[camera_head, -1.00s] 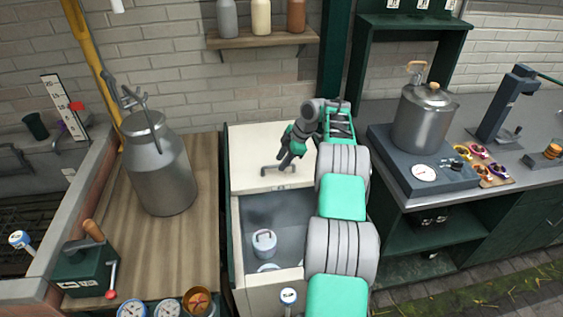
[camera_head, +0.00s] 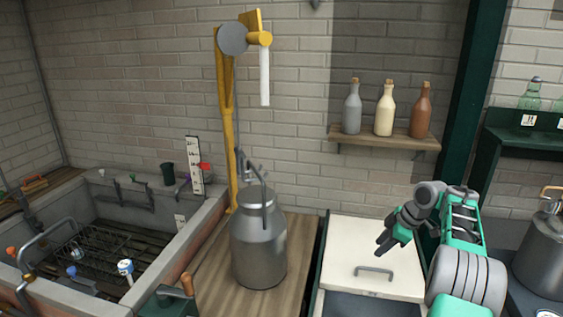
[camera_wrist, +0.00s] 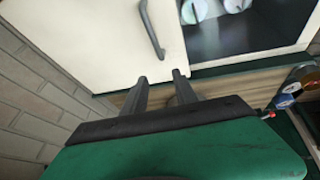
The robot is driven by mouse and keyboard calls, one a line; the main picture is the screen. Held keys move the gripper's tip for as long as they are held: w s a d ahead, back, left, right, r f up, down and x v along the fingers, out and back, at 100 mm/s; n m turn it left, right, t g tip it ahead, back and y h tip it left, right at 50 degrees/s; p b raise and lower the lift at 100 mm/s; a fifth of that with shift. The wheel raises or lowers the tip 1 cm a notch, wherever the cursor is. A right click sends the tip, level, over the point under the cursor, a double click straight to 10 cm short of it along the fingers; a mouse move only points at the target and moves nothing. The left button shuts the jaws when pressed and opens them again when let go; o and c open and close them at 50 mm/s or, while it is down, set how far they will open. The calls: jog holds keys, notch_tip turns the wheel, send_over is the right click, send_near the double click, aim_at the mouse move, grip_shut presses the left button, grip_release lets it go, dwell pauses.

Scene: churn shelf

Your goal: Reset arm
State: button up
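My gripper (camera_head: 384,244) hangs above the cream lid (camera_head: 345,260) of the chest, at the right of the head view. In the wrist view my gripper (camera_wrist: 160,78) has its two dark fingers apart with nothing between them. The lid's grey bar handle (camera_head: 374,271) is in front of and apart from the fingers; it also shows in the wrist view (camera_wrist: 151,28). The chest's open dark compartment (camera_head: 350,304) is only partly in the head view. In the wrist view, round white-topped containers (camera_wrist: 194,10) sit inside it.
A metal milk can (camera_head: 258,250) stands on the wooden counter (camera_head: 212,262) left of the chest. A shelf (camera_head: 385,139) with three bottles and a dark green post (camera_head: 470,90) are behind my arm. A steel pot (camera_head: 543,255) is at the right. A stone sink (camera_head: 205,222) is at the left.

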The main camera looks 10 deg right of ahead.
jog(key=s+a+r+m+h, duration=0.1)
jog(key=s+a+r+m, duration=0.2)
jog(key=s+a+r, duration=0.5)
jog(key=s+a+r+m, duration=0.2)
jog(key=a+r+m, duration=0.2)
jog(key=a, duration=0.9)
jog(key=s+a+f+m+h, duration=0.1)
jog(key=s+a+f+m, duration=0.1)
jog(key=s, duration=0.7)
jog(key=s+a+f+m+h, duration=0.1)
jog(key=s+a+f+m, duration=0.2)
jog(key=s, duration=0.7)
jog(key=shift+s+f+m, duration=0.2)
jog(key=shift+f+m, duration=0.2)
jog(key=shift+f, duration=0.05)
